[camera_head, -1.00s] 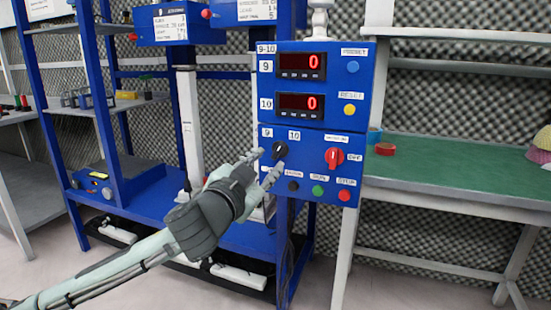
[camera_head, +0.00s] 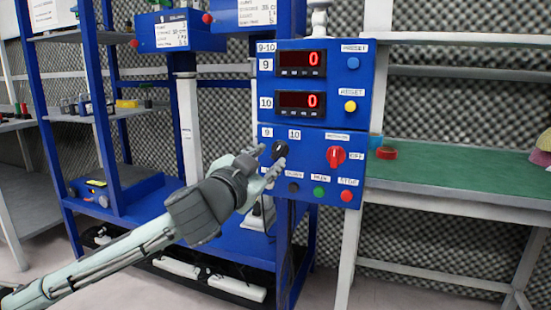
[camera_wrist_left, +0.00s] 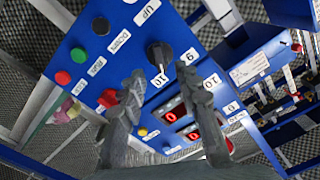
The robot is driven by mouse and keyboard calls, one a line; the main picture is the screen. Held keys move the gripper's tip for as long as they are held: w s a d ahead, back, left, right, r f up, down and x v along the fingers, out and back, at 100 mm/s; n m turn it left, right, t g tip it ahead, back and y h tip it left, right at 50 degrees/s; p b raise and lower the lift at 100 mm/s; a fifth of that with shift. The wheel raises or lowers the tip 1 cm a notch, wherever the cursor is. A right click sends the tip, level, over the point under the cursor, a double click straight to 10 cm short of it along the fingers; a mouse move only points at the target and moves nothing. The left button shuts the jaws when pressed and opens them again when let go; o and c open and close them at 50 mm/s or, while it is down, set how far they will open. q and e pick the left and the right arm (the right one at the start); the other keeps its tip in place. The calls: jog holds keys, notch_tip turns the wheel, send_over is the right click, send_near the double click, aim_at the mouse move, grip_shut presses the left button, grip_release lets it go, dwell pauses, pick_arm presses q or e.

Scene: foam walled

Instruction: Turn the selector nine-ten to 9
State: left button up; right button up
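The nine-ten selector is a black knob (camera_head: 279,149) on the lower blue panel (camera_head: 326,145), under small labels 9 and 10. The knob also shows in the wrist view (camera_wrist_left: 158,53), beyond my fingertips, with the 10 and 9 labels beside it. I cannot tell for certain which label it points to. My left gripper (camera_head: 268,161) is open just in front of the knob, at its lower left. In the left wrist view its two fingers (camera_wrist_left: 163,88) are spread apart with nothing between them. My right gripper is not in view.
A red rotary switch (camera_head: 336,156) sits right of the knob. Black, green and red buttons (camera_head: 318,191) line the panel's bottom. Two displays (camera_head: 301,64) reading 0 are above. A green-topped table (camera_head: 455,175) stands right, blue shelving (camera_head: 110,130) left.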

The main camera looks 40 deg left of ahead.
aim_at(277, 151)
pick_arm(q)
jog(key=x, duration=0.4)
jog(key=shift+w+a, duration=0.2)
jog(key=shift+w, duration=0.45)
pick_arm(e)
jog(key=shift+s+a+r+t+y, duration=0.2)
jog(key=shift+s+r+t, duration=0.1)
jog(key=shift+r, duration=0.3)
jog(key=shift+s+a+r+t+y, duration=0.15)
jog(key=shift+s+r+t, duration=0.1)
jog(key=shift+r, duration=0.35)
pick_arm(q)
grip_shut()
